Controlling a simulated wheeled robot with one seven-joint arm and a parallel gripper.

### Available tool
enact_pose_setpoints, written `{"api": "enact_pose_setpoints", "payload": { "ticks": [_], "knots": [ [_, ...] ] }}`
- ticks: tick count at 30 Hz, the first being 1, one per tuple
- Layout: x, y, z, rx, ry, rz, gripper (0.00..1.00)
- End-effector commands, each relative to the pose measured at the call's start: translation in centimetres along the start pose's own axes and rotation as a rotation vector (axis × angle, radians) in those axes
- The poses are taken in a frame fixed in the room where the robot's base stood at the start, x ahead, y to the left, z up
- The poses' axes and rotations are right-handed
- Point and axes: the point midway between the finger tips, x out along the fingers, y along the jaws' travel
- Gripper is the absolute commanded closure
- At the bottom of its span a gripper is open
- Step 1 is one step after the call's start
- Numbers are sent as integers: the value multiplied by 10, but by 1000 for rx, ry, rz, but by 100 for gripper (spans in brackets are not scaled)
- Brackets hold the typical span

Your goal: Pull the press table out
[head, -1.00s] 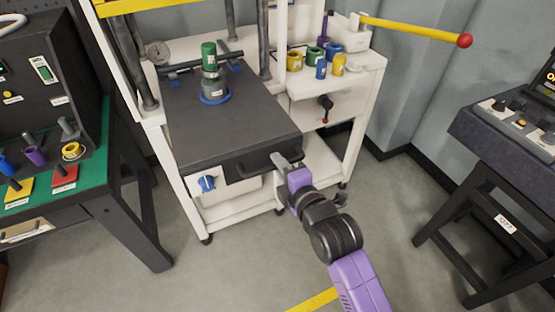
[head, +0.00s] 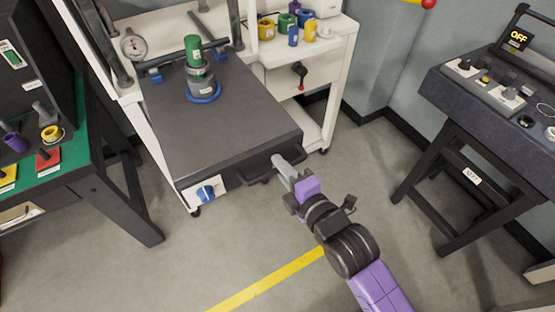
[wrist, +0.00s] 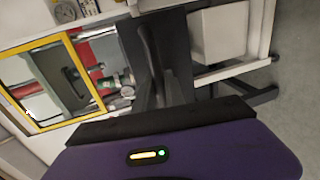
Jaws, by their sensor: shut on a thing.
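The press table (head: 235,115) is a dark grey slab jutting from the white press frame (head: 155,115) towards me in the head view. A black bar handle (head: 262,177) runs along its front edge. My gripper (head: 284,163) is shut on the right part of this handle. In the wrist view the dark handle (wrist: 149,58) stands in front of the table front, and the grip itself is partly hidden. A green-topped cylinder (head: 193,50) in a blue ring (head: 204,93) stands upright on the table. A blue knob (head: 206,194) sits on the front left.
A bench with a green top (head: 72,153) stands at left. A dark control desk (head: 485,105) on black legs stands at right. A white side shelf (head: 325,45) holds coloured cylinders. The grey floor in front is clear, with a yellow line (head: 268,282).

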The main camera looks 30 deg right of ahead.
Motion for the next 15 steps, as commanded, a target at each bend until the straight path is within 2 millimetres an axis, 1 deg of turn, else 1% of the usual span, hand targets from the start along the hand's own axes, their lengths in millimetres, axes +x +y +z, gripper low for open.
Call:
{"api": "enact_pose_setpoints", "payload": {
  "ticks": [1, 13, 14, 15],
  "knots": [
    [-2, -3, 0, 0, 1, -7, 100],
    [-4, -4, 0, 0, 1, -9, 100],
    [-4, -4, 0, 0, 1, -9, 80],
    [-4, -4, 0, 0, 1, -9, 72]
  ]
}}
